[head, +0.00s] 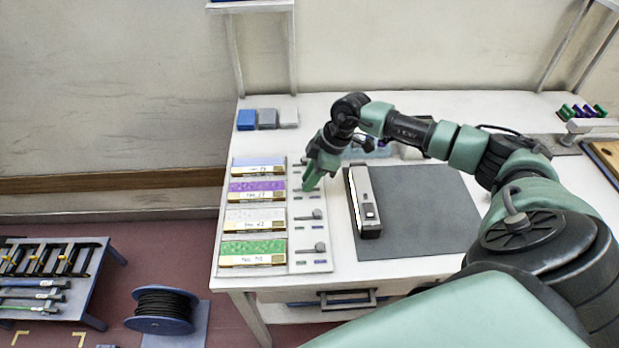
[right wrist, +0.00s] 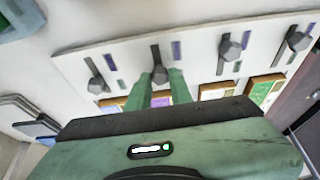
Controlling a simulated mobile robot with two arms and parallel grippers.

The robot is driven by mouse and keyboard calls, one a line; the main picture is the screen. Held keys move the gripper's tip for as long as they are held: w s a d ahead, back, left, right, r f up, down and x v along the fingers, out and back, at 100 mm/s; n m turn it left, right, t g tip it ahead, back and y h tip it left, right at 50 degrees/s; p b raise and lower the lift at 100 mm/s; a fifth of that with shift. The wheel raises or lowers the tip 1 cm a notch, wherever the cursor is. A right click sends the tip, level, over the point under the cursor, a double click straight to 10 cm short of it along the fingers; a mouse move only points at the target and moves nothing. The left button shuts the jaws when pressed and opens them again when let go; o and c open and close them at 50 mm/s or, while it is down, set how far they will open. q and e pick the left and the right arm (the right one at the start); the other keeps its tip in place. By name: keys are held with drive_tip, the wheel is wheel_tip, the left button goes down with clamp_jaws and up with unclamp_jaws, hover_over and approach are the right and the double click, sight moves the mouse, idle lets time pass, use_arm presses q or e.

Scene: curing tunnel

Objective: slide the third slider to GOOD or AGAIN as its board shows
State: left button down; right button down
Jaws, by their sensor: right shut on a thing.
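A row of boards stands at the left of the table: pale blue (head: 258,168), purple-speckled (head: 257,186), white (head: 255,218) and green (head: 252,247). Their label writing is too small to read. Beside them runs a slider panel (head: 297,262) with grey knobs and small green and purple marks. My right gripper (head: 308,185) is over this panel at the purple board's row. In the right wrist view its fingers (right wrist: 160,82) are shut on the slider knob (right wrist: 157,70), third from the near end. The fingers hide part of this row's marks. My left gripper is out of view.
A dark mat (head: 425,205) with a grey-black device (head: 363,203) lies right of the panel. Blue and grey blocks (head: 267,119) stand behind the boards. Neighbouring knobs (right wrist: 228,47) are close on both sides of my fingers. A cable reel (head: 162,310) is on the floor.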

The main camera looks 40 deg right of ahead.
idle(0.9)
drive_tip(key=shift+s+d+r+p, duration=0.1)
drive_tip(key=shift+s+d+p, duration=0.2)
drive_tip(key=shift+d, duration=0.3)
drive_tip(key=shift+s+d+p, duration=0.15)
drive_tip(key=shift+s+d, duration=0.2)
drive_tip(key=shift+d, duration=0.2)
drive_tip(key=c, duration=1.6)
unclamp_jaws()
drive_tip(key=o, duration=0.3)
drive_tip(key=shift+s, duration=0.1)
drive_tip(key=shift+o, duration=0.2)
drive_tip(key=shift+d+r, duration=0.25)
drive_tip(key=shift+r, duration=0.1)
drive_tip(key=b+v, duration=0.2)
drive_tip(key=v, duration=0.5)
drive_tip(key=shift+s+a+f, duration=0.1)
drive_tip(key=shift+s, duration=0.1)
